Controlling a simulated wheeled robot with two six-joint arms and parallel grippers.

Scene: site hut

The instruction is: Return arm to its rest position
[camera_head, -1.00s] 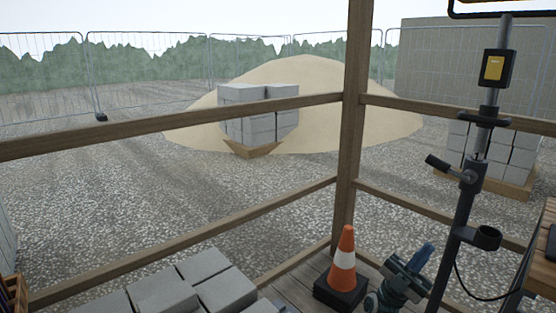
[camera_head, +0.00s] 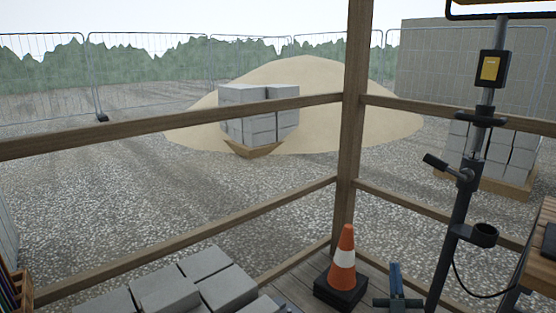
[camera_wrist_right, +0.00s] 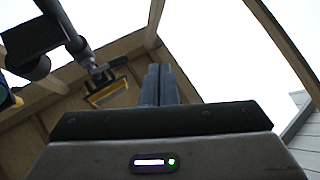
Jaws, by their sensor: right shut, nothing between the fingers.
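My right gripper (camera_head: 395,268) shows at the bottom of the head view, between the orange cone and the black stand. Its two blue-grey fingers are together and point up, with nothing between them. In the right wrist view the same fingers (camera_wrist_right: 159,72) stand side by side, closed and empty, above the dark palm. The rest of my right arm is below the head picture's edge.
An orange and white cone (camera_head: 344,261) stands just left of the gripper. A black stand (camera_head: 455,225) with a cup holder is close on its right. Grey blocks (camera_head: 205,285) lie at the lower left. Timber rails (camera_head: 230,229) run behind. A wooden bench (camera_head: 543,255) is at right.

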